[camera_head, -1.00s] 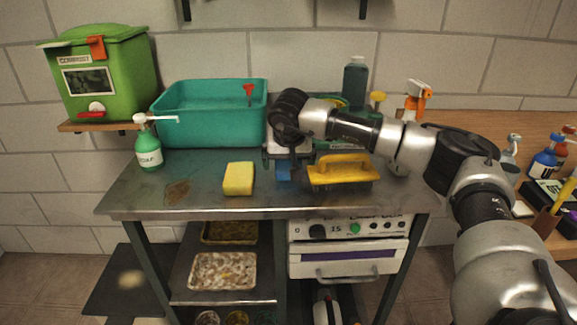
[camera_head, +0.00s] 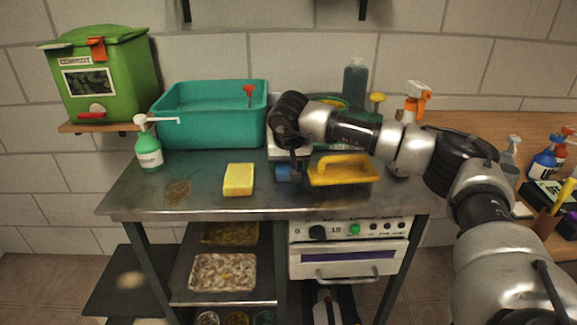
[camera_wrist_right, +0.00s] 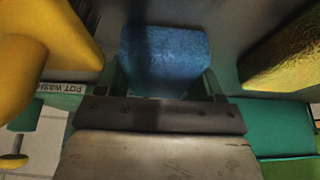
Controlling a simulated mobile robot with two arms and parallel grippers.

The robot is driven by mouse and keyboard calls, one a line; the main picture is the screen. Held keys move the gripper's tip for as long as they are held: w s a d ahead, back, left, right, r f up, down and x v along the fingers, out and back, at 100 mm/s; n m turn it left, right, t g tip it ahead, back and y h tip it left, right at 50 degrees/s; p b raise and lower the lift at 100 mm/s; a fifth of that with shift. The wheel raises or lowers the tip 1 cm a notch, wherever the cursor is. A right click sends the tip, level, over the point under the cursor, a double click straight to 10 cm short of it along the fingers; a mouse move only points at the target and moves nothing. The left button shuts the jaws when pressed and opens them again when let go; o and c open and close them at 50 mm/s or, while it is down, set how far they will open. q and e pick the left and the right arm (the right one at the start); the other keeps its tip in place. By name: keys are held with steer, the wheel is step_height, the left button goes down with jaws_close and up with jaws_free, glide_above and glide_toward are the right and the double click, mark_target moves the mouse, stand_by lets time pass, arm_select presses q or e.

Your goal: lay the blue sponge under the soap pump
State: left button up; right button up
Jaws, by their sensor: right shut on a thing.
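The blue sponge (camera_head: 284,173) is at the middle of the metal table, between the yellow sponge and the yellow float. My right gripper (camera_head: 296,172) is shut on it; in the right wrist view the blue sponge (camera_wrist_right: 165,58) sits between the two fingers (camera_wrist_right: 163,85). Whether it touches the tabletop is hard to tell. My left gripper is not in view.
A yellow sponge (camera_head: 239,179) lies between the blue sponge and the pump. A yellow float (camera_head: 343,171) lies close on the right. A teal basin (camera_head: 210,130) stands at the back. A brown stain (camera_head: 178,192) marks the table in front of the pump.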

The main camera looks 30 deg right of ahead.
steer(key=shift+r, duration=1.55)
step_height(320, 180, up, 7)
steer(key=shift+r+p, duration=0.1)
steer(key=shift+p, duration=0.45)
steer(key=s+a+f+n, duration=0.1)
steer(key=a, duration=0.3)
steer(key=s+a+f+n+y, duration=0.1)
steer(key=a, duration=0.3)
steer(key=s+a+f+n, duration=0.1)
steer(key=s+a+n, duration=0.1)
steer(key=a, duration=0.2)
steer(key=shift+f+t, duration=0.3)
steer(key=s+a+f+n+y, duration=0.1)
steer(key=s+a+f+n, duration=0.1)
steer(key=s+a, duration=0.3)
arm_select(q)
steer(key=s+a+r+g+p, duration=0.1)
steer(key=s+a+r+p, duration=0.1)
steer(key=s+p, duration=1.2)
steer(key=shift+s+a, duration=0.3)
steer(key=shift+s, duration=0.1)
arm_select(e)
steer(key=s+r, duration=0.4)
steer(key=s, duration=0.5)
steer(key=shift+a+r, duration=0.15)
steer(key=shift+a, duration=0.3)
